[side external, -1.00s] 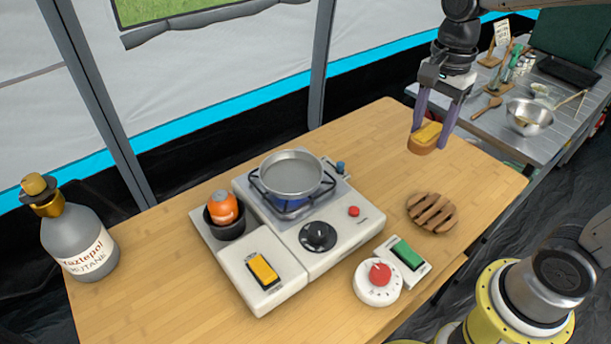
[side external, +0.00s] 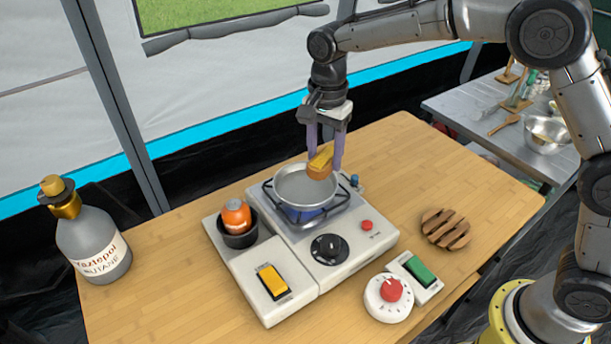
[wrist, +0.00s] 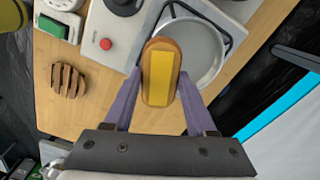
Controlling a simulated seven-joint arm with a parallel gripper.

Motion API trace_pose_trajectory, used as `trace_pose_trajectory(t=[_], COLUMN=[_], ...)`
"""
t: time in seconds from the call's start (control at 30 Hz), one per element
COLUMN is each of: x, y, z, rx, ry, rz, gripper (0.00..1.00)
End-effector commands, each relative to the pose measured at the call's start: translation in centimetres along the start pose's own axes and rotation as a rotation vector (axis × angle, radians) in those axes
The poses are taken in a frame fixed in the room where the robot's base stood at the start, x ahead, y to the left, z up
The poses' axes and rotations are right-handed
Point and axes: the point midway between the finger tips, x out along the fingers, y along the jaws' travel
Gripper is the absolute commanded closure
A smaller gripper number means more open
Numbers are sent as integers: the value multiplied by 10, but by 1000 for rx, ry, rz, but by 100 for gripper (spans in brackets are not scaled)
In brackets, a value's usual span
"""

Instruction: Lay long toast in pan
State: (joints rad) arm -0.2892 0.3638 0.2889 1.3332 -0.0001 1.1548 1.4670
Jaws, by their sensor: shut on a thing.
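The long toast (side external: 318,168) is a brown slice with a yellow strip on top. My gripper (side external: 325,165) is shut on it, with a purple finger on each side. The toast also shows in the wrist view (wrist: 160,72), held between the fingers (wrist: 158,95). The pan (side external: 301,185) is a round grey metal pan on the stove's burner. In the side view the toast is at the pan's right rim, seemingly above it. In the wrist view the toast covers the pan's left edge, and the pan's visible inside (wrist: 200,55) is empty.
The white stove (side external: 345,240) has a black knob and a red button. An orange canister (side external: 236,216) sits in its left holder. A wooden trivet (side external: 446,229), a timer (side external: 388,298) and a green switch (side external: 420,270) lie to the right. A butane bottle (side external: 92,245) stands far left.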

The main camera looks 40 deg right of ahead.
Motion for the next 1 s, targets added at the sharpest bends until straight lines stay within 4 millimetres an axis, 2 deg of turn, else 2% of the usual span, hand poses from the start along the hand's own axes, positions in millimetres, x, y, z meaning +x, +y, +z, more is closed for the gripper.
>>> trace_pose_trajectory(t=[0.13,0.33,0.57,0.77,1.0], x=[29,50,62,88,89], y=[-22,-41,-50,-48,-48], z=[-3,-5,-6,-5,-5], rx=[1,1,1,1,0], ry=[0,0,0,-1,-1], rz=[4,1,1,2,-1], gripper=[98,98,98,98,98])
